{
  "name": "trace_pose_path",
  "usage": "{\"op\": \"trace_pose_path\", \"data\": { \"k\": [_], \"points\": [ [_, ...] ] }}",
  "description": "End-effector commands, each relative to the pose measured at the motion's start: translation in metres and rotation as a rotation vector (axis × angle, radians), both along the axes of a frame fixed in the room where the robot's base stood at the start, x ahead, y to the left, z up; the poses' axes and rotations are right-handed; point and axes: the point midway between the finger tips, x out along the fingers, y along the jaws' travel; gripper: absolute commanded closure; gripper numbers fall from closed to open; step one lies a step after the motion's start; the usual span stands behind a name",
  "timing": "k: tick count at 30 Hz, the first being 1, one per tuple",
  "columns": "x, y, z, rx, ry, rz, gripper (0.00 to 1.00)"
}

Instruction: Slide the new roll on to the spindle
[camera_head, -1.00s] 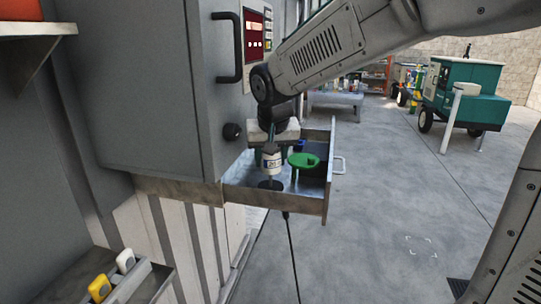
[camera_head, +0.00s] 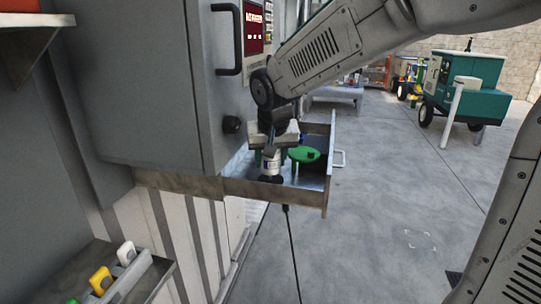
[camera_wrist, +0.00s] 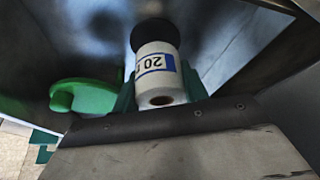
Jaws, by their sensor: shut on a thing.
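The new roll (camera_head: 271,164) is a short white cylinder with a blue band. My gripper (camera_head: 271,151) is shut on it from above, inside the open drawer.
A green piece (camera_head: 304,154) stands right beside the roll in the drawer. The metal drawer (camera_head: 270,190) has walls close around my gripper. The grey cabinet (camera_head: 150,100) stands to the left. A ledge (camera_head: 150,282) with coloured-top items is at lower left.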

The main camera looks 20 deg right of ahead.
Motion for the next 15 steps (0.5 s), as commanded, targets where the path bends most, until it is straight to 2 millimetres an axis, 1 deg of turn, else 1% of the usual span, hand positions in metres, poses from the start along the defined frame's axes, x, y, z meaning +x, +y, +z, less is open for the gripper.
{"op": "trace_pose_path", "data": {
  "k": [8, 15],
  "points": [
    [0.0000, 0.0000, -0.0004, 0.000, 0.000, 0.000, 0.80],
    [-0.0003, -0.0001, -0.0088, 0.000, 0.001, 0.001, 0.80]
  ]
}}
